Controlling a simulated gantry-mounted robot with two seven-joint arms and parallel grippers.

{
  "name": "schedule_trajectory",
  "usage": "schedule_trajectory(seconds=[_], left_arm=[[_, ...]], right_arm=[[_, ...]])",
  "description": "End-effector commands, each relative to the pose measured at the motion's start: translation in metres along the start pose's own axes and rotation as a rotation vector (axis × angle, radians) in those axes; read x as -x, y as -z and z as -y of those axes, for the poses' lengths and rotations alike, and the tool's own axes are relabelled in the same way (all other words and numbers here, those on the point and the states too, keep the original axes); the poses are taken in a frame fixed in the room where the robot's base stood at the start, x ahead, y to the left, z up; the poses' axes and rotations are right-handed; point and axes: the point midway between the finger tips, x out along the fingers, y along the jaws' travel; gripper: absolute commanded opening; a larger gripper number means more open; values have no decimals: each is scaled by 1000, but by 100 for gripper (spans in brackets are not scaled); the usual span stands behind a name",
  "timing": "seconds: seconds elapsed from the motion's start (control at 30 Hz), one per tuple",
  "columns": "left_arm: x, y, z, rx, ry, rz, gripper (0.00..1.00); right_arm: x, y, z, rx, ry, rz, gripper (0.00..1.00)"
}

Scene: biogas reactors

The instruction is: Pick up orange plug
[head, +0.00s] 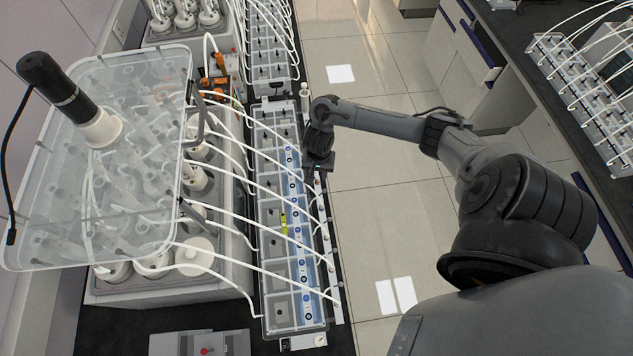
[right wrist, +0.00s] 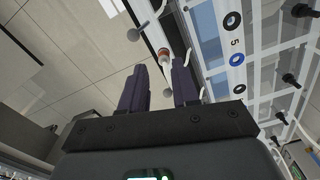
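My right gripper (head: 318,172) hangs over the right edge of the long clear-lidded unit (head: 283,230) in the head view. In the right wrist view its two dark fingers (right wrist: 160,76) are apart, with nothing held between them. A small white plug with an orange-red end (right wrist: 164,54) shows just beyond the fingertips, in line with the gap. I cannot tell its distance from the fingers. In the head view the gripper hides that spot. My left gripper is not in view.
White tubes arch from the reactor block (head: 240,240) over the unit, close to my right gripper. A rail with small pegs (head: 331,262) runs along the unit's right edge. Open floor (head: 375,215) lies right.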

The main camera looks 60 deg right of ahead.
Motion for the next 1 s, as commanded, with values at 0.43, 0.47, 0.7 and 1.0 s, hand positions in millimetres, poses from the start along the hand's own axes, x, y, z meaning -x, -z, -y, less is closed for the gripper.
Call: schedule_trajectory(seconds=[0.43,0.47,0.7,1.0], left_arm=[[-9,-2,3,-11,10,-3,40],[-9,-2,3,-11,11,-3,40],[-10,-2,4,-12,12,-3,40],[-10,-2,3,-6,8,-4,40]], right_arm=[[-44,7,4,-1,0,1,30],[-46,7,4,-1,0,1,30],[-54,7,4,0,1,0,30],[-54,7,4,0,1,0,6]])
